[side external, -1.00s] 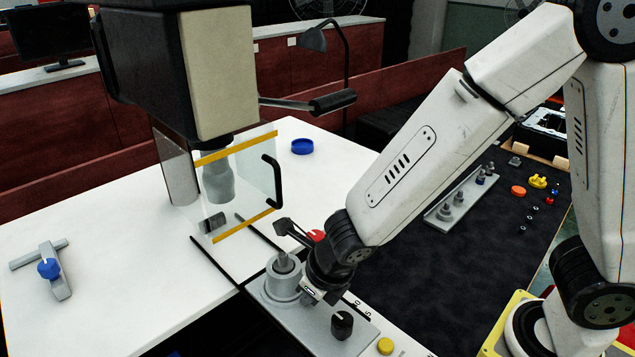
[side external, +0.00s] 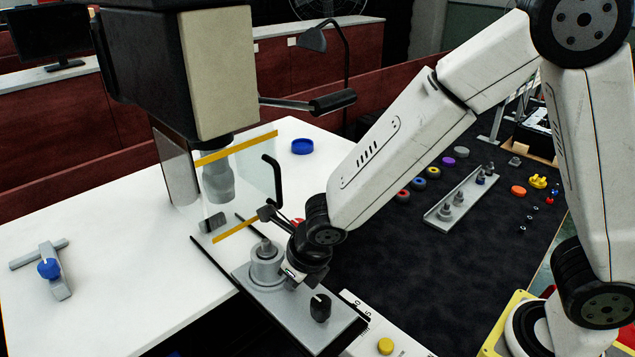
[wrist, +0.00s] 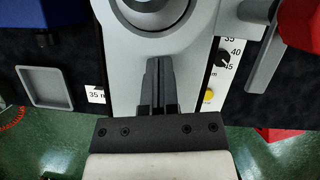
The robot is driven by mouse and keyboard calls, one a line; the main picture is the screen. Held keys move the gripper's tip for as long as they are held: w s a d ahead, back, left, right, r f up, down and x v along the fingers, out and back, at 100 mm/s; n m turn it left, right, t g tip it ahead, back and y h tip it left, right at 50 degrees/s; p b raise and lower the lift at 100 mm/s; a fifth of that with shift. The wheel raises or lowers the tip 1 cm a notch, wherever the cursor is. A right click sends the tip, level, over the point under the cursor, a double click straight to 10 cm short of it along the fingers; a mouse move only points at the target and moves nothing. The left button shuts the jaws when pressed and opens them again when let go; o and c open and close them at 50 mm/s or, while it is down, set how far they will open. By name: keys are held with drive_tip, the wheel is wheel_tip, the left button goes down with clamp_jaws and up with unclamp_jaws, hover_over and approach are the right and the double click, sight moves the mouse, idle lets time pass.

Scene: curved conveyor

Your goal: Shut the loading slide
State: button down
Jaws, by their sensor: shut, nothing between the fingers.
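The loading slide (side external: 297,322) is a grey plate on dark rails below the machine head, partly pushed toward the clear guard box. It carries a round grey holder (side external: 266,268) with a metal part in it, and a black knob (side external: 320,307) at its near end. My gripper (side external: 288,283) is low over the slide, right beside the holder. In the wrist view my gripper (wrist: 158,62) is shut and empty, its fingers over the slide just short of the holder's round base (wrist: 150,20). I cannot tell whether they touch it.
The clear guard (side external: 243,180) with yellow stripes and a black handle (side external: 272,178) stands just beyond the slide. A yellow button (side external: 385,346) is at the front. A grey tray (side external: 460,200) with parts lies on the dark mat to the right.

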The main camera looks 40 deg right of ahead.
drive_tip(key=v, duration=0.9)
drive_tip(key=shift+r, duration=0.45)
